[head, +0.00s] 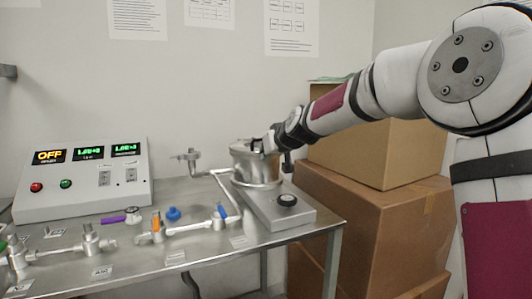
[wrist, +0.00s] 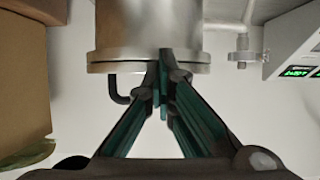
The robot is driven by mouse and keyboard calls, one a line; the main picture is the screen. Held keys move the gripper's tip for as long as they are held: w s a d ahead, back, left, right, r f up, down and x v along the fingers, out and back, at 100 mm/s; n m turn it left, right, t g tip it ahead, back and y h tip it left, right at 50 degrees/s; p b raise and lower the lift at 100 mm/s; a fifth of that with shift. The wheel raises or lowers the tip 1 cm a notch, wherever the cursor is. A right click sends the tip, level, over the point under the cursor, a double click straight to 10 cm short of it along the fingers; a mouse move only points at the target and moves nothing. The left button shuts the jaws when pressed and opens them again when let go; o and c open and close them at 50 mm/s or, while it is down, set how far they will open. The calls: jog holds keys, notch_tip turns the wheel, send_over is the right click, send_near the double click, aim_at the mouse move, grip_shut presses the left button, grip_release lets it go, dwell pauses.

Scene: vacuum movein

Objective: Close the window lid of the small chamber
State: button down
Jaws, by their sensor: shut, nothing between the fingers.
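The small chamber (head: 256,170) is a metal cylinder on a grey base at the right of the table. In the wrist view its round body (wrist: 148,25) fills the top centre. A flat round rim (wrist: 105,67) with a thin dark seam shows there, and a black bent handle (wrist: 121,97) sticks out from it. I cannot tell whether the lid sits fully flush. My gripper (wrist: 162,75) is shut and empty, its fingertips overlapping the rim in the picture. Contact is unclear. In the head view my gripper (head: 264,146) is at the chamber's top.
A control box (head: 82,180) with green readouts and "OFF" stands at the table's left. Pipes and valves (head: 190,227) run along the table (head: 210,265) to the chamber. Stacked cardboard boxes (head: 372,225) stand right of the table.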

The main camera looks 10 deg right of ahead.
jog(key=shift+f, duration=0.4)
notch_tip(320, 180, up, 5)
jog(key=p, duration=0.3)
jog(key=shift+n+g, duration=0.5)
jog(key=shift+g, duration=0.3)
jog(key=s+f, duration=0.6)
jog(key=s, duration=0.1)
jog(key=s+a+f, duration=0.1)
jog(key=s+f, duration=0.1)
jog(key=s, duration=0.2)
jog(key=shift+s+f+b, duration=0.15)
jog(key=shift+f+b, duration=0.25)
jog(key=s+d+f+m+g+h, duration=0.1)
jog(key=s+d+f+m+g, duration=0.3)
jog(key=s, duration=2)
jog(key=s+a+f+n+g+h, duration=0.1)
jog(key=s+g, duration=0.5)
jog(key=s, duration=1.8)
notch_tip(320, 180, up, 17)
jog(key=t+p, duration=0.3)
jog(key=p, duration=1.2)
jog(key=shift+w+d+p, duration=0.25)
jog(key=shift+w+p, duration=0.1)
jog(key=shift+w, duration=0.05)
